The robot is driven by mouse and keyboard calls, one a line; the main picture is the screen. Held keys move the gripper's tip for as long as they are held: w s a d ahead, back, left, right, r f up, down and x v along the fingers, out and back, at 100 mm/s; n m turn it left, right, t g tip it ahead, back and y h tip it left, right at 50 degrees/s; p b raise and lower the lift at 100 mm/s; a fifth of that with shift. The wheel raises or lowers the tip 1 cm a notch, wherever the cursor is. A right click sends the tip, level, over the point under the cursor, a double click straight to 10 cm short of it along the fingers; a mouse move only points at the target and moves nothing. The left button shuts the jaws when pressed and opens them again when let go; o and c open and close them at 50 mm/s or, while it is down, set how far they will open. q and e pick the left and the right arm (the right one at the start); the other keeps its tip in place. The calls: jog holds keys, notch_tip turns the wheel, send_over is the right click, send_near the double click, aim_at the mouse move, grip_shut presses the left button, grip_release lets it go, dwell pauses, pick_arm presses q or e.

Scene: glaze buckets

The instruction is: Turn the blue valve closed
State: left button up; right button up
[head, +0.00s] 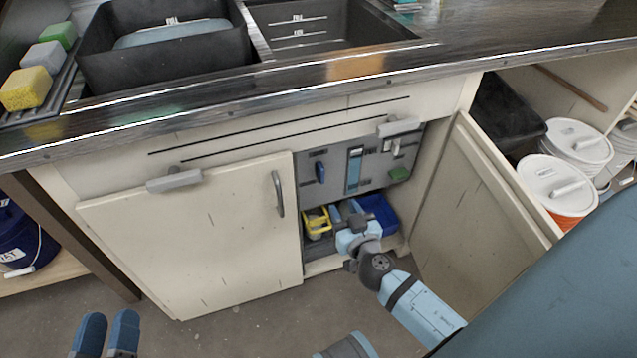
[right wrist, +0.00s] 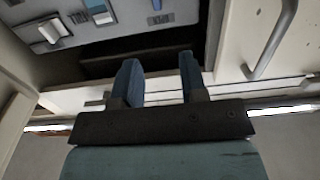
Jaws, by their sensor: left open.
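The blue valve (head: 320,172) is a small blue handle on the grey panel (head: 338,185) inside the open sink cabinet, towards the panel's left side. My right gripper (head: 345,213) reaches into the cabinet opening, below and slightly right of the valve in the head view, and apart from it. In the right wrist view its two blue fingers (right wrist: 162,82) are spread with nothing between them. My left gripper (head: 106,333) is open and empty, low at the left in front of the cabinet.
The left cabinet door (head: 200,230) is shut and has a grey handle (head: 278,194). The right door (head: 480,195) stands open. A yellow caddy (head: 317,223) and a blue bin (head: 378,214) sit low inside. The panel also has a green part (head: 400,174).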

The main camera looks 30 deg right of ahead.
aim_at(323, 170)
jog(key=p+x, duration=0.1)
jog(key=x, duration=1.3)
jog(key=shift+s+d+f+p, duration=0.1)
jog(key=shift+d+f+p, duration=0.05)
jog(key=shift+p, duration=0.15)
jog(key=shift+w+d, duration=0.1)
jog(key=shift+w, duration=0.4)
pick_arm(q)
notch_tip(323, 170, up, 2)
jog(key=shift+r+t, duration=0.25)
jog(key=shift+t, duration=0.45)
pick_arm(e)
grip_shut()
